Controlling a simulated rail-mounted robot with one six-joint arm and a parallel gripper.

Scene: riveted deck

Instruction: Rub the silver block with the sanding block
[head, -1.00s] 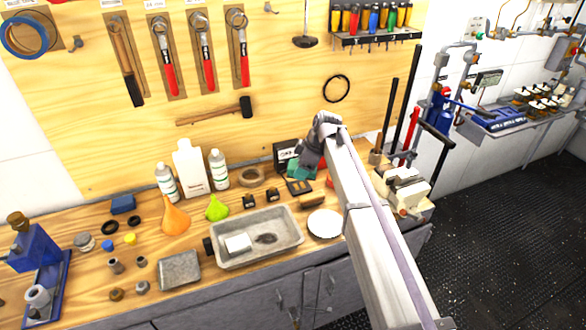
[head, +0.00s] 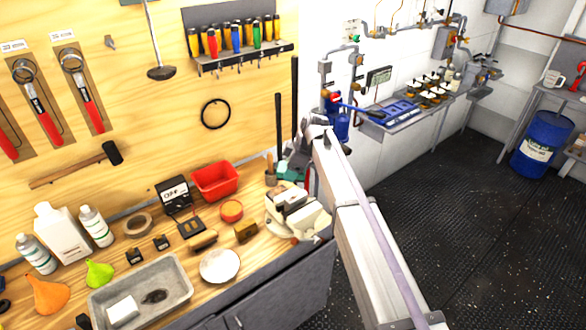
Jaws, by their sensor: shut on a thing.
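My gripper (head: 298,164) is at the right end of the workbench, just behind the vise (head: 308,220). It is shut on a teal block (head: 289,171), which seems to be the sanding block; the gripper and arm hide part of it. A grey metal piece (head: 292,200), likely the silver block, sits at the top of the pale vise. The teal block appears behind and above it. I cannot tell whether the two touch.
A red bin (head: 215,180), a red round tin (head: 232,210), a brown block (head: 246,232) and a white plate (head: 220,266) stand left of the vise. A grey tray (head: 170,283) lies further left. Dark upright rods (head: 279,125) rise behind my gripper. Open floor lies right.

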